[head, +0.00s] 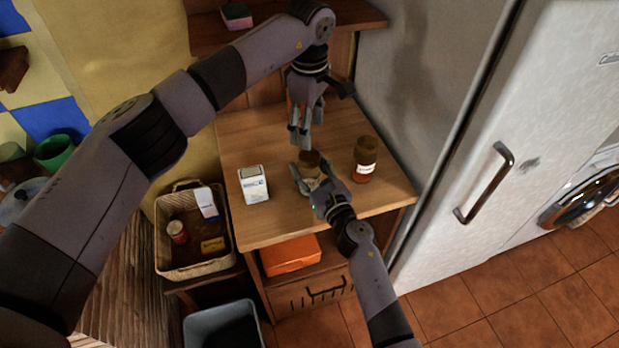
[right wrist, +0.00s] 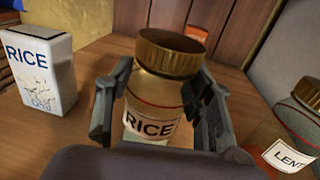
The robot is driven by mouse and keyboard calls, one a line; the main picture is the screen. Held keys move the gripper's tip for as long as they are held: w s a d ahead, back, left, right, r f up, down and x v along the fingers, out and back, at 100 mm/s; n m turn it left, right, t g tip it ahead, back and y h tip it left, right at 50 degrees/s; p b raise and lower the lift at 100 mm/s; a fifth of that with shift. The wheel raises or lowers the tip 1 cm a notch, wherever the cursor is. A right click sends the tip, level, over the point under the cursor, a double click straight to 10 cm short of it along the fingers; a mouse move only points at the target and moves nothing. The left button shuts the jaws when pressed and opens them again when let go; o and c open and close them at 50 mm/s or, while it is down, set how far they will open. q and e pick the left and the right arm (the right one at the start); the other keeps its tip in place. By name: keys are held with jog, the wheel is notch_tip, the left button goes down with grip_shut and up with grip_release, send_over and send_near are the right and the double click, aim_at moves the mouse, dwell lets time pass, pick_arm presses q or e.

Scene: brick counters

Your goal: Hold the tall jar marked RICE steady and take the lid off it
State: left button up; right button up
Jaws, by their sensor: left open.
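The RICE jar (head: 311,168) stands upright on the wooden counter, mostly hidden by my right gripper in the head view. In the right wrist view the jar (right wrist: 152,108) shows its RICE label, with a gold-brown lid (right wrist: 172,50) on top. My right gripper (right wrist: 157,98) has one finger on each side of the jar's body, below the lid, and looks shut on it. My left gripper (head: 302,132) is open and empty, pointing down above and just behind the jar; its gap to the lid is hard to judge.
A second jar (head: 365,162), labelled LENT... in the right wrist view (right wrist: 298,135), stands close on the right. A white RICE carton (head: 253,185) stands on the left. A basket (head: 163,225) is lower left, and a fridge (head: 530,130) stands right of the counter.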

aim_at(310, 156)
grip_shut()
pick_arm(q)
jog(key=m, duration=0.3)
jog(key=shift+m, duration=0.4)
jog(key=m, duration=0.4)
jog(key=shift+m, duration=0.4)
jog(key=shift+f, duration=0.6)
notch_tip(310, 156, down, 7)
jog(key=shift+r, duration=0.1)
